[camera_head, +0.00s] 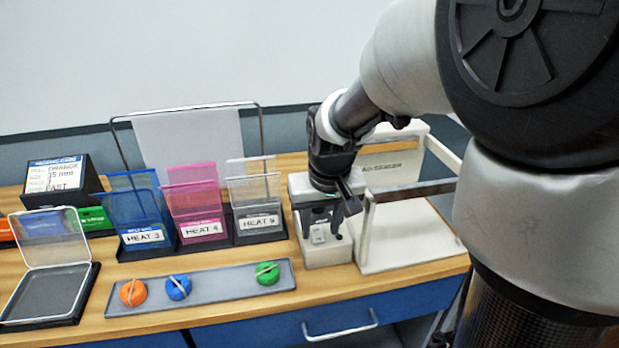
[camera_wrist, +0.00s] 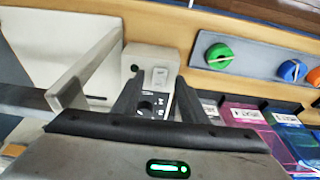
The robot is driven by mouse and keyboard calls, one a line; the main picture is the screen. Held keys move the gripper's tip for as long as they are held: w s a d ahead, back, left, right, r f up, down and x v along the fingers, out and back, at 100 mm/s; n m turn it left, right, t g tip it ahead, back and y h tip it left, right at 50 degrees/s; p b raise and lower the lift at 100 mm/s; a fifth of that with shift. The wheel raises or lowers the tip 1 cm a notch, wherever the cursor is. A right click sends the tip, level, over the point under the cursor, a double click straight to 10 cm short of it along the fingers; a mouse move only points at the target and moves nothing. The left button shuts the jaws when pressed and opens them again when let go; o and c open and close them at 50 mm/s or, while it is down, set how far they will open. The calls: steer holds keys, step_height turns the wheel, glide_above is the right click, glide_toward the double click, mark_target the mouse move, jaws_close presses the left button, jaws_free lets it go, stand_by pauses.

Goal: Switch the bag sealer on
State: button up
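The white bag sealer (camera_head: 385,245) stands at the right of the bench, with a control box (camera_head: 326,257) on its left side. A small pale switch (camera_head: 317,235) is on the front of the box; it also shows in the wrist view (camera_wrist: 160,76). I cannot tell which way the switch is set. A dark dial (camera_wrist: 145,105) with white marks is partly hidden between the fingers in the wrist view. My gripper (camera_head: 321,231) is open and empty over the control box. In the wrist view its fingers (camera_wrist: 157,76) stand either side of the switch; contact cannot be told.
Left of the sealer are blue (camera_head: 143,215), pink (camera_head: 196,205) and clear (camera_head: 254,200) holders with HEAT labels. A card stand (camera_head: 62,180) and an open clear-lidded case (camera_head: 48,290) are farther left.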

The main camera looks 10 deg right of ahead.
steer(key=p+v, duration=0.2)
steer(key=v, duration=1.3)
